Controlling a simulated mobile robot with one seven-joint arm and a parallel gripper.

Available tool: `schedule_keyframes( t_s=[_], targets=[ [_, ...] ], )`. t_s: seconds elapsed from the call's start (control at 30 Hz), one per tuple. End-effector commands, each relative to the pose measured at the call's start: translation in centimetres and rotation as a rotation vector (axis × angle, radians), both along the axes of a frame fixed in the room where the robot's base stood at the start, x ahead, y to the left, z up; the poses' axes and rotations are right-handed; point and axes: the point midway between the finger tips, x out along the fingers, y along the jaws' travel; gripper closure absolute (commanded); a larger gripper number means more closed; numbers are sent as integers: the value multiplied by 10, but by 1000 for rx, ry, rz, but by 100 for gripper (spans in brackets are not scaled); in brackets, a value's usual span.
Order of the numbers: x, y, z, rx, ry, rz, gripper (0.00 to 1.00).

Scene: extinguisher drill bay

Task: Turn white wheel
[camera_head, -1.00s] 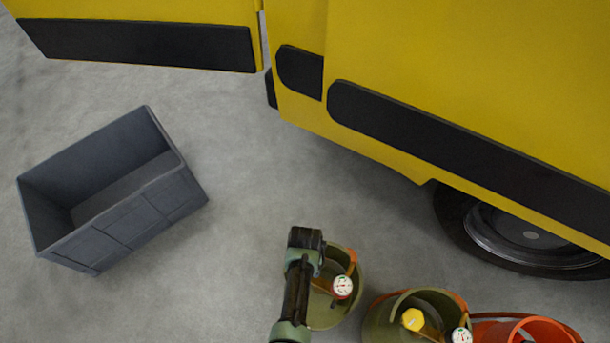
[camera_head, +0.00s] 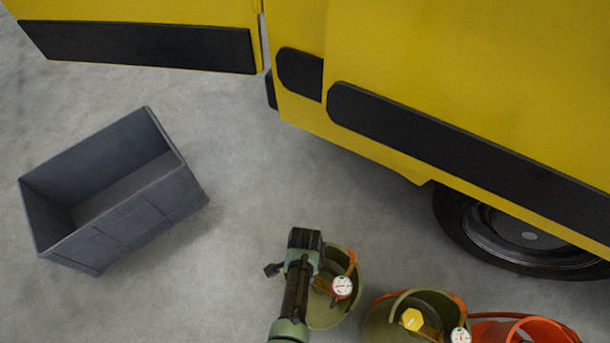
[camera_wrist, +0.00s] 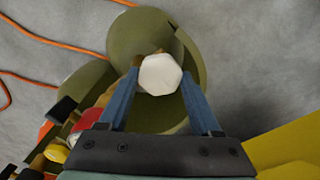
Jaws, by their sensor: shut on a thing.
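The white wheel (camera_wrist: 161,73) is a faceted knob on top of an olive-green cylinder (camera_wrist: 141,33), seen in the wrist view. My gripper (camera_wrist: 160,76) has its two blue fingers on either side of the wheel and is shut on it. In the head view the wheel is hidden behind my arm. The same cylinder shows there at the bottom centre (camera_head: 357,270), with a round white-faced gauge (camera_head: 342,287) beside my wrist.
A second olive cylinder with a yellow wheel (camera_head: 412,320) stands close on the right, and an orange-red cylinder (camera_head: 545,331) beyond it. An open grey crate (camera_head: 140,222) sits left. A yellow vehicle (camera_head: 450,70) fills the back. Orange hoses (camera_wrist: 52,38) lie on the floor.

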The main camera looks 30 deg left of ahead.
Motion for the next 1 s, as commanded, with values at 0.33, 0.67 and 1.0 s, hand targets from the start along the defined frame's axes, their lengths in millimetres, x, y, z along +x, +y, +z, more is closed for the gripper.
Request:
schedule_keyframes(
  t_s=[0.33,0.67,1.0],
  targets=[
    [-1,0,0,-1,2,-75,90],
    [-1,0,0,-1,2,-80,90],
    [0,0,0,0,1,-77,5]
  ],
)
